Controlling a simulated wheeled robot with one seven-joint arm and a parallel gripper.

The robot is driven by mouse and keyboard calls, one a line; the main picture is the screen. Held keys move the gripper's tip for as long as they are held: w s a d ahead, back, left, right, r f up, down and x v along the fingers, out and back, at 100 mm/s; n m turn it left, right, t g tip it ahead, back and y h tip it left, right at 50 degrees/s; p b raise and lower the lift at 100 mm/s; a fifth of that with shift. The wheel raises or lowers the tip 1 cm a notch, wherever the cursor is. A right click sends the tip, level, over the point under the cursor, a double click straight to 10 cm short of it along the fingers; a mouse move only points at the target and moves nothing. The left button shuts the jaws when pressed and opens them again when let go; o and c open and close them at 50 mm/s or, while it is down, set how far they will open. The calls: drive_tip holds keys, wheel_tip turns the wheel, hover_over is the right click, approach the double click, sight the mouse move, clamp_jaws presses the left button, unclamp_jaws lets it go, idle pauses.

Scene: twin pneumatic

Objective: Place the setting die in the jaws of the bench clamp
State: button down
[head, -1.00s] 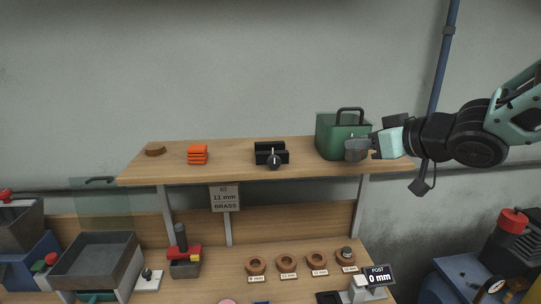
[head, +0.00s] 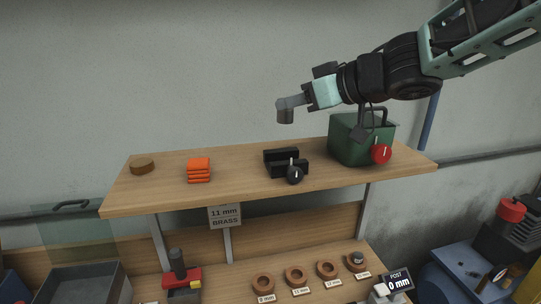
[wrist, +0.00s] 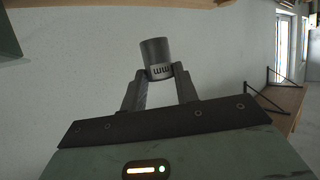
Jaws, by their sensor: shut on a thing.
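My gripper (head: 291,103) is shut on the setting die (head: 285,116), a short dark grey cylinder. It holds the die in the air above the shelf, clear of everything. In the wrist view the die (wrist: 157,57) sits between the two fingertips with "mm" lettering on its side; the number is not readable. The bench clamp (head: 282,158) appears to be the black two-jawed block with a black knob on the shelf, below the die in the picture. Its jaws look parted and nothing shows between them.
On the wooden shelf (head: 235,190) stand a green case (head: 350,145) with a red knob (head: 381,154), orange stacked blocks (head: 199,170) and a brown disc (head: 142,167). An "11 mm BRASS" sign (head: 225,216) hangs below. Several labelled rings (head: 294,277) lie on the lower bench.

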wheel_tip(320, 180, down, 9)
drive_tip(key=shift+f+b, duration=0.2)
drive_tip(key=shift+b, duration=0.75)
drive_tip(key=shift+f, duration=0.2)
drive_tip(key=c, duration=1.1)
unclamp_jaws()
drive_tip(key=shift+o, duration=0.2)
drive_tip(key=shift+d+r, duration=0.2)
drive_tip(key=shift+r, duration=0.05)
drive_tip(key=v, duration=1.1)
drive_tip(key=shift+s+d+r, duration=0.15)
drive_tip(key=shift+s+d, duration=0.05)
drive_tip(key=shift+s, duration=0.1)
